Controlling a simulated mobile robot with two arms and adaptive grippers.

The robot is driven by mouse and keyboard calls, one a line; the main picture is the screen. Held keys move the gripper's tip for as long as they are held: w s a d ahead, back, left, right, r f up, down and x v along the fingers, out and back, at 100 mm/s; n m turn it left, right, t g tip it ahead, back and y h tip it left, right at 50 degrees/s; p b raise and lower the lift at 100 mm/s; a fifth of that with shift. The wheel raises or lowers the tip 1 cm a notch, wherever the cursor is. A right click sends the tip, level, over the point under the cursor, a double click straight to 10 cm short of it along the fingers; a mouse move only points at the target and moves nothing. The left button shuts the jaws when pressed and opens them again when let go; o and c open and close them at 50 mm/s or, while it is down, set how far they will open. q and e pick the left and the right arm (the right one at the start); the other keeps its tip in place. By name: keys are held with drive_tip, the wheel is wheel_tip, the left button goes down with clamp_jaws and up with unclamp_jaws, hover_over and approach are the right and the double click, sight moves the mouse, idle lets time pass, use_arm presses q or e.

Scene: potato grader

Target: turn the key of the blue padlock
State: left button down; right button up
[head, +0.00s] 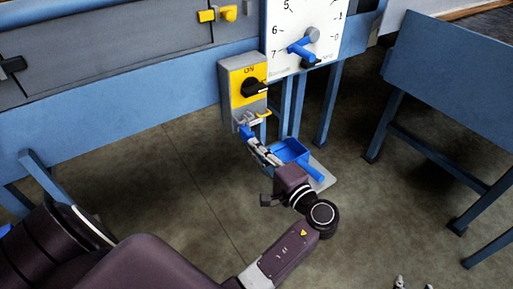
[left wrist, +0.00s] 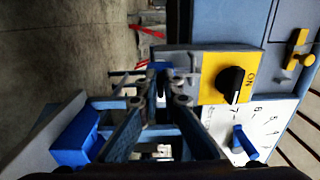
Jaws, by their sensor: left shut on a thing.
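The blue padlock (head: 246,132) hangs at the bottom of the grey and yellow switch box, largely hidden by my left gripper. My left gripper (head: 252,142) reaches up to it from below right and is shut at the padlock. In the left wrist view its fingertips (left wrist: 162,88) close together in front of a dark blue piece (left wrist: 160,67) beside the box. The key itself is hidden between the fingers or too small to make out. Two small grey tips at the bottom right of the head view may be my right gripper (head: 413,283); their state is unclear.
The switch box has a black knob (head: 254,88) at ON. A white dial plate (head: 296,28) with a blue lever (head: 299,48) stands to its right. Open floor lies left and right.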

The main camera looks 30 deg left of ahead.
use_arm(q)
drive_tip(key=c, duration=2.1)
unclamp_jaws()
